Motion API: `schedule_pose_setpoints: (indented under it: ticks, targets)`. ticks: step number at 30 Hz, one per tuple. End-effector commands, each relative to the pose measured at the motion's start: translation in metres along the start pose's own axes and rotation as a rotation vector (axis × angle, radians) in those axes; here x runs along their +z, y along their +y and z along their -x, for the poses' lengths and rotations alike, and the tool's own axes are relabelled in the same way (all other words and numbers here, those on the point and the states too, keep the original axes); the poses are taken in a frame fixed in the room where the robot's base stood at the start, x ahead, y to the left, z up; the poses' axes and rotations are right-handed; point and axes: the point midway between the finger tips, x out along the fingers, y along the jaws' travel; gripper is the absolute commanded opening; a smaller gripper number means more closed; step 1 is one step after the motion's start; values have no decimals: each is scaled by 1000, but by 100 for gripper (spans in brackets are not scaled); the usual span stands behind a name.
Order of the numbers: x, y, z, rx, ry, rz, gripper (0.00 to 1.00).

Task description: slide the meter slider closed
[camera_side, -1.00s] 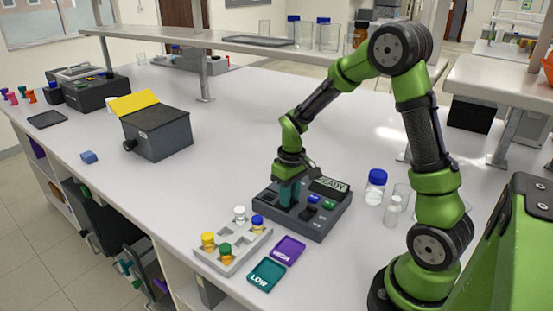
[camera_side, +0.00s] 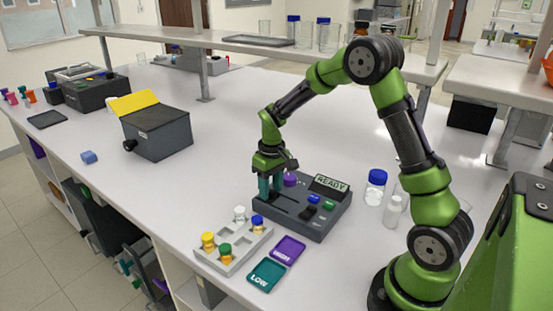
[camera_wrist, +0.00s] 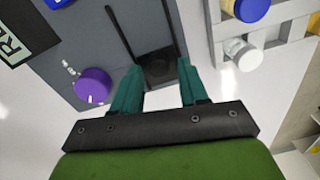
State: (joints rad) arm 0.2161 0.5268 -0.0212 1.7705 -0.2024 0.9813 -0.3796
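The meter (camera_side: 318,222) is a dark grey box with a lit READY display (camera_side: 331,184), a purple knob (camera_side: 290,179), a blue button (camera_side: 313,199) and a green button (camera_side: 328,205). My gripper (camera_side: 269,194) is low at its left end. In the wrist view my gripper (camera_wrist: 160,85) has its teal fingers apart. A black slider block (camera_wrist: 158,66) shows between and just beyond the fingertips, at the near end of a dark track. I cannot tell whether either finger touches it. The slider is not clear in the side view.
A grey rack (camera_side: 228,262) with several capped vials stands in front of the meter, beside the purple HIGH card (camera_side: 288,250) and teal LOW card (camera_side: 266,275). A blue-capped bottle (camera_side: 375,190) stands right of the meter.

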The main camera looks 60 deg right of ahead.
Motion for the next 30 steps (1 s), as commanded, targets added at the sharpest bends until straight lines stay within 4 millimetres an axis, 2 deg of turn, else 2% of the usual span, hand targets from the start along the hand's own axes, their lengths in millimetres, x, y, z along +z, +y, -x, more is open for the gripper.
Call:
schedule_pose_setpoints:
  ticks: [9,14,17,30]
  targets:
    - [2,0,0,0,-5,-1,50]
    - [1,0,12,0,-2,-1,50]
    - [1,0,30,0,0,-2,50]
    - [0,0,134,0,-1,-1,50]
